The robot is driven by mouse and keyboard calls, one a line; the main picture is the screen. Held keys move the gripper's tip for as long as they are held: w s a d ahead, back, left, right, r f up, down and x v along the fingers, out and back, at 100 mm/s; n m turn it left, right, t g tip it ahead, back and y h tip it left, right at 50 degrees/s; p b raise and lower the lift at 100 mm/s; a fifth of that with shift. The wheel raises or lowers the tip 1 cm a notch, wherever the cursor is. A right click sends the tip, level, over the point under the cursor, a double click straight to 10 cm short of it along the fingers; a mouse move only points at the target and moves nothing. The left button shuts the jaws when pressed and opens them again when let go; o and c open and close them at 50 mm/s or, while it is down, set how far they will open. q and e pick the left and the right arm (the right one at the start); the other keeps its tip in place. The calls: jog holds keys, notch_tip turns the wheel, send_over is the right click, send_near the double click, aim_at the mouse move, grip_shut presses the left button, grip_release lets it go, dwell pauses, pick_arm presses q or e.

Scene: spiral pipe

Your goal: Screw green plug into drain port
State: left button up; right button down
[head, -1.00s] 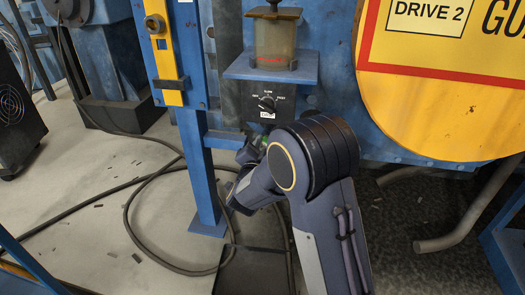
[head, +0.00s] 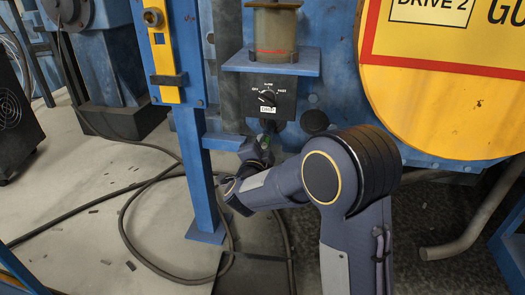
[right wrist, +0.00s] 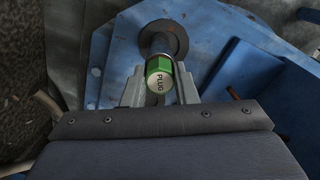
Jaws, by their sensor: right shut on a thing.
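The green plug (right wrist: 160,80), with a white end face marked PLUG, is between the two fingers of my right gripper (right wrist: 160,92) in the right wrist view. The gripper is shut on it. The drain port (right wrist: 161,40) is a dark round pipe stub with a flange, directly beyond the plug and in line with it. The plug's far end meets or overlaps the stub; I cannot tell how deep it sits. In the head view my right gripper (head: 257,147) is small and partly hidden below the control box. My left gripper is not in view.
A dial box (head: 269,97) hangs under a blue shelf (head: 272,63) above the gripper. A blue post (head: 199,170) stands just left of my arm. A yellow guard disc (head: 440,120) is at right. A black hose (head: 125,205) loops over the floor.

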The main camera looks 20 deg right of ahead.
jog(key=shift+f+m+b, duration=0.1)
jog(key=shift+m+b, duration=1.7)
jog(key=shift+b, duration=0.25)
jog(key=m, duration=0.3)
jog(key=shift+d, duration=0.1)
jog(key=m, duration=0.3)
jog(key=shift+m, duration=0.3)
jog(key=m, duration=0.3)
jog(key=shift+m, duration=0.3)
jog(key=m, duration=0.3)
jog(key=shift+r+m, duration=0.2)
jog(key=shift+m, duration=0.1)
jog(key=c, duration=1.4)
grip_release()
jog(key=shift+o, duration=0.2)
